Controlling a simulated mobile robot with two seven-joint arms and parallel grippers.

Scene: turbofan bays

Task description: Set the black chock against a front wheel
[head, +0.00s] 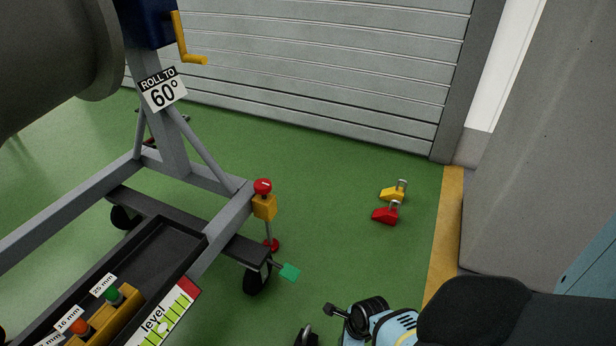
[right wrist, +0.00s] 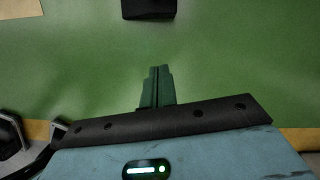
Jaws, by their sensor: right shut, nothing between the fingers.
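In the right wrist view my right gripper (right wrist: 158,72) is shut and empty above the green floor. A black block (right wrist: 149,9), which looks like the black chock, lies beyond its fingertips, apart from them and cut off by the top edge. In the head view a dark piece with a grey top (head: 307,337) shows at the bottom edge; I cannot tell if it is the same chock. The engine stand's near wheel (head: 257,278) rests on the floor under the stand's corner. Another wheel (head: 123,217) is farther left. My left gripper is not in view.
A yellow chock (head: 392,193) and a red chock (head: 385,214) stand on the floor to the right. A tool tray (head: 190,240) is on the stand. Floor between stand and chocks is clear.

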